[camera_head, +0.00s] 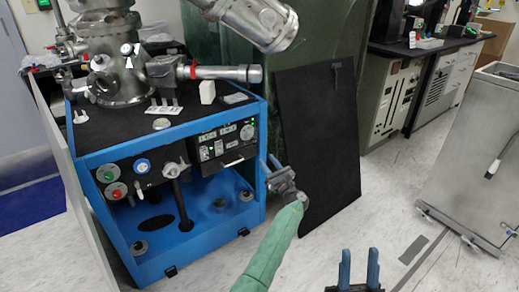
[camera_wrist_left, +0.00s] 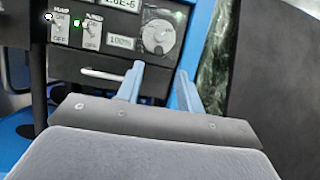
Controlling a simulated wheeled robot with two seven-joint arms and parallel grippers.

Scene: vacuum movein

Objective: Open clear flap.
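A black control panel (camera_head: 225,142) with switches, a round dial and small displays is on the upper right front of the blue-framed machine. In the left wrist view the panel (camera_wrist_left: 113,42) fills the upper left. A pale bar handle (camera_wrist_left: 115,78) runs along its lower part. I cannot clearly make out the clear flap itself. My left gripper (camera_head: 271,165) is just right of the panel, by the frame's right post. Its blue fingers (camera_wrist_left: 160,82) stand apart with nothing seen between them. My right gripper (camera_head: 358,267) is low in front, fingers up, open and empty.
The blue frame (camera_head: 120,245) stands close on the left. A dark board (camera_head: 318,150) leans just right of my left gripper. A grey metal cabinet (camera_head: 475,150) stands at the right. The floor (camera_head: 400,205) between board and cabinet is clear.

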